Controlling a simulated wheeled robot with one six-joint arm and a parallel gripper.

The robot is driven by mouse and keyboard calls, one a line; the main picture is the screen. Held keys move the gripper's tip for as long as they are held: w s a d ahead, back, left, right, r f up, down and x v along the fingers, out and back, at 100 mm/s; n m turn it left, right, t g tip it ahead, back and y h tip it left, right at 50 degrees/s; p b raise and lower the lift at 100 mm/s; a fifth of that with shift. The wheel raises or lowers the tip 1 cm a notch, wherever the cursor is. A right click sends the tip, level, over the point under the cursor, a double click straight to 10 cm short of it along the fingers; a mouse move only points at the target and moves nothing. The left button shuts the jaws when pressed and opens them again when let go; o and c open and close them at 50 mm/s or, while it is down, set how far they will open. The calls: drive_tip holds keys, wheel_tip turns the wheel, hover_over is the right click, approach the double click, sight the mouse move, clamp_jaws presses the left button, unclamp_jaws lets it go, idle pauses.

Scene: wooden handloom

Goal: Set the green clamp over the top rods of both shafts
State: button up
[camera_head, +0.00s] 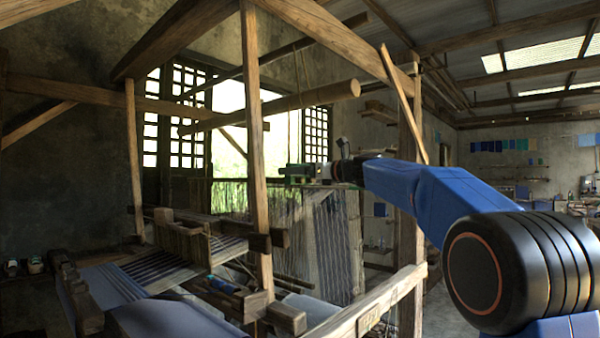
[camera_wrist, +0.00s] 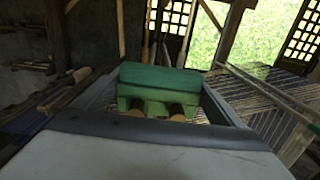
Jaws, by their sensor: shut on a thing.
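The green clamp (camera_wrist: 160,82) is a block with a broad top bar and notches on its lower side, in the wrist view. My gripper (camera_wrist: 163,98) is shut on it. Two tan rounded shapes show at the notches; I cannot tell whether they belong to the clamp. In the head view my gripper (camera_head: 308,172) holds the small green clamp (camera_head: 294,171) above the hanging grey threads (camera_head: 328,240). Thin rods (camera_head: 325,187) run along the top of these threads, just below the gripper. They look like the shafts' top rods, but I cannot tell the two apart. The clamp appears above them; contact is unclear.
A loom post (camera_head: 258,150) stands left of my gripper. A thick round beam (camera_head: 300,101) crosses above it. The loom's side rail (camera_head: 375,300) runs below my arm. Striped warp (camera_head: 150,270) lies at lower left. Rods and threads (camera_wrist: 270,95) also show at right in the wrist view.

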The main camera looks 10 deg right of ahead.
drive_tip(key=o, duration=0.8)
drive_tip(key=shift+f, duration=0.1)
drive_tip(key=shift+o, duration=0.2)
drive_tip(key=v, duration=1.7)
drive_tip(key=shift+s+d, duration=0.1)
